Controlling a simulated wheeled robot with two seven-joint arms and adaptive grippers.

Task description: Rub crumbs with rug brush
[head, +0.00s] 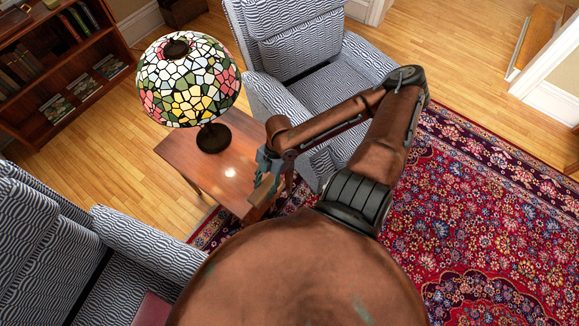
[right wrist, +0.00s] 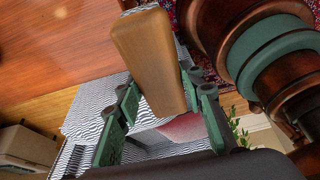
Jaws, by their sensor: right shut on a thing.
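My right gripper (head: 266,172) is shut on the rug brush (head: 264,191), near the front right corner of the small wooden side table (head: 196,173). In the right wrist view the brush (right wrist: 148,62) shows as a tan wooden block between the green fingers of the gripper (right wrist: 160,98). A thin pale strip shows at its far end; I cannot tell whether this is bristle. The table top (right wrist: 55,45) lies beyond it at the upper left. I cannot tell whether the brush touches the table. No crumbs can be made out. My left gripper is not in view.
A stained-glass lamp (head: 189,82) stands on the table. Patterned armchairs stand behind (head: 305,75) and at the lower left (head: 50,235). A bookcase (head: 60,65) is at the upper left. A red patterned rug (head: 480,205) covers the floor at the right.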

